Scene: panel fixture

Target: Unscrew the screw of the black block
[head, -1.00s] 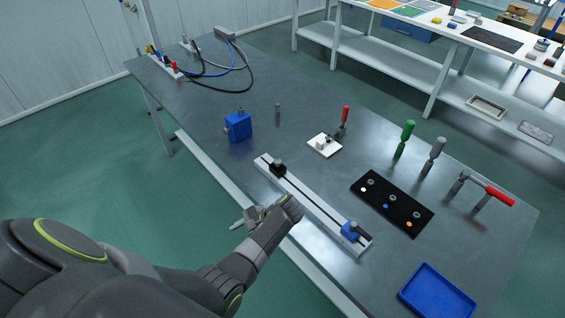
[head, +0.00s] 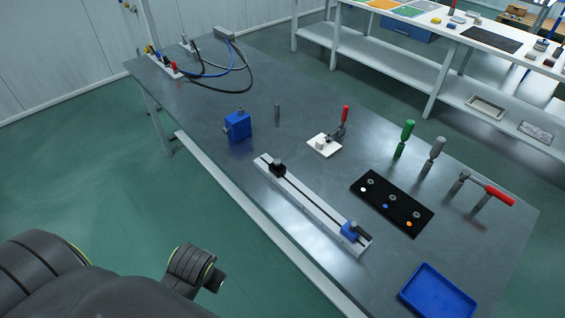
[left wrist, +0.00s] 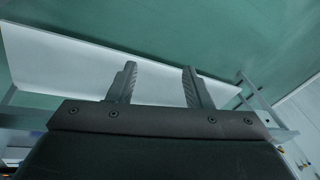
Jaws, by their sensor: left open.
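The black block (head: 277,169) sits at the far left end of a pale rail (head: 308,203) on the grey table. A dark knob, which may be its screw, stands on top; details are too small to tell. A blue block (head: 349,231) with a dark knob sits at the near right end of the rail. In the left wrist view my left gripper (left wrist: 159,80) is open and empty, with its two fingers apart over the floor and a pale surface. In the head view only part of my arm shows at the lower left, away from the rail. My right gripper is not in view.
On the table (head: 215,120) stand a blue box (head: 238,126), a toggle clamp on a white base (head: 322,147), a black panel (head: 392,204), green (head: 404,138) and grey (head: 432,157) upright tools, a red-handled tool (head: 497,196) and a blue tray (head: 437,293). Cables lie at the far left.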

